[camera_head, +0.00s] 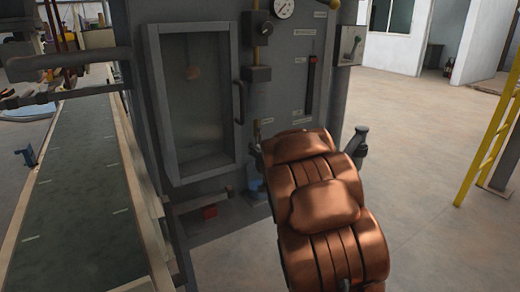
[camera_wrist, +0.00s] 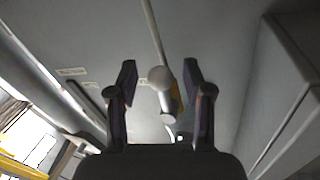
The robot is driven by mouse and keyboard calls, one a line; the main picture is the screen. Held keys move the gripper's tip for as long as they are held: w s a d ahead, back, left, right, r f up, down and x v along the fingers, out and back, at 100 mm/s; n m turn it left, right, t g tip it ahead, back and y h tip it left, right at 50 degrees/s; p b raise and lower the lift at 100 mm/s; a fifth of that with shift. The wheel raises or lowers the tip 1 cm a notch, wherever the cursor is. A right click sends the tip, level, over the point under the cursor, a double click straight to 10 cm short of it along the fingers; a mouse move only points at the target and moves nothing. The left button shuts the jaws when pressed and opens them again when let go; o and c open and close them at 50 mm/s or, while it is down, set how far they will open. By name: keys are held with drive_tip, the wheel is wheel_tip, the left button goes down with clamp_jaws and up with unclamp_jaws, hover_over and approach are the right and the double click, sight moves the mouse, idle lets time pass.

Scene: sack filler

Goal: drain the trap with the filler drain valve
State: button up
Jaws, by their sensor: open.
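In the wrist view, my gripper (camera_wrist: 159,69) is open, with one dark finger on each side of a pale round-ended handle (camera_wrist: 160,78). The handle has a grey stem and a yellow part behind it, in front of the grey panel. It appears between the fingers; I cannot tell how deep it lies or whether they touch it. It may be the drain valve, but no readable label confirms this.
The grey filler cabinet (camera_head: 205,212) has a glazed door (camera_head: 190,105) with a bar handle, a gauge (camera_head: 284,8) and a red-topped slot (camera_head: 311,75). A conveyor (camera_head: 75,190) runs along the left. Floor between is clear.

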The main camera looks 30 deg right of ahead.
drive_tip(key=shift+w+d+r, duration=0.1)
drive_tip(key=shift+w, duration=0.35)
drive_tip(key=shift+c, duration=0.2)
clamp_jaws()
